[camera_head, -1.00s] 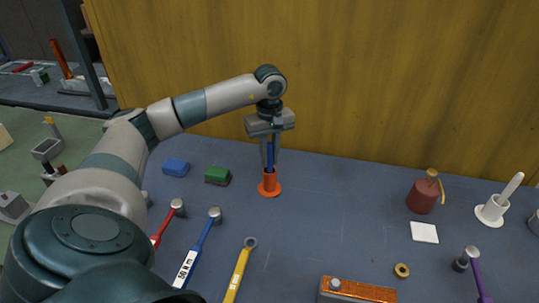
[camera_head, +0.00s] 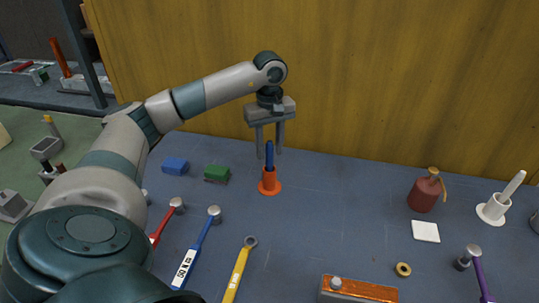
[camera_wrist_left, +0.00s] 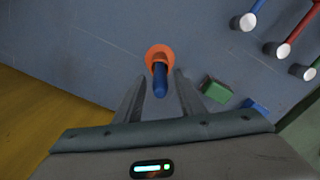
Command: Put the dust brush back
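A brush with a blue handle (camera_head: 269,155) stands upright in an orange holder (camera_head: 270,187) with a round base on the bench. Its bristle end is hidden inside the holder. My left gripper (camera_head: 270,152) is open, with its fingers above and to either side of the handle's top, apart from it. In the left wrist view the blue handle (camera_wrist_left: 160,80) and the orange holder (camera_wrist_left: 159,52) show beyond the open fingers (camera_wrist_left: 160,80). My right gripper is not in view. A white holder (camera_head: 492,211) with a white handle (camera_head: 513,184) stands at the far right.
A blue block (camera_head: 175,166) and a green block (camera_head: 217,174) lie left of the holder. Hammers and a yellow wrench (camera_head: 238,272) lie in front. A red bottle (camera_head: 425,193) stands right. A wooden wall (camera_head: 340,80) rises behind.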

